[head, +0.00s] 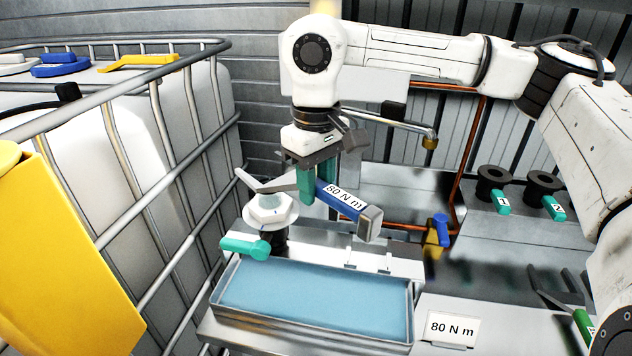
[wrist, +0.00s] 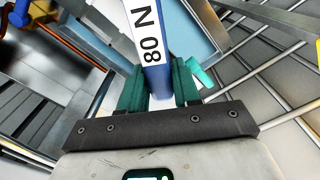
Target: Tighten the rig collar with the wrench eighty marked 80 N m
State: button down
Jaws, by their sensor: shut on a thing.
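My gripper (head: 307,192), with teal fingers, is shut on the blue wrench eighty (head: 356,211), whose white label reads 80 N m. The handle slopes down to the right and ends in a grey block. Its grey open jaw (head: 262,184) points left, just above or behind the white hexagonal rig collar (head: 270,212). I cannot tell whether they touch. The collar sits on a dark stem beside a teal lever (head: 245,248). In the wrist view the wrench (wrist: 147,40) runs between both fingers (wrist: 160,88); its jaw and the collar are not visible there.
A tray with a blue floor (head: 312,341) lies in front of the collar. A caged white tank (head: 190,110) stands at left. A placard (head: 452,328) reads 80 N m. A green-handled wrench (head: 584,325) and two black spools (head: 493,181) are at right. A pipe spout (head: 390,122) hangs behind.

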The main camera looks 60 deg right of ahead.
jog(key=shift+f+b, duration=0.5)
jog(key=shift+f, duration=0.15)
jog(key=shift+f+b, duration=0.3)
jog(key=shift+b, duration=0.2)
jog(key=shift+f, duration=0.1)
dwell(0.3)
jog(key=shift+f+b, duration=2.7)
jog(key=shift+f, duration=0.35)
jog(key=shift+f+b, duration=0.85)
jog(key=shift+b, duration=0.05)
jog(key=shift+a, duration=0.1)
jog(key=shift+w+a+m+b, duration=0.2)
jog(key=shift+a+m+b, duration=0.05)
jog(key=shift+a+m, duration=0.25)
jog(key=shift+w+a+m+b, duration=0.15)
jog(key=shift+a+m+b, duration=0.1)
jog(key=shift+a+m, duration=0.2)
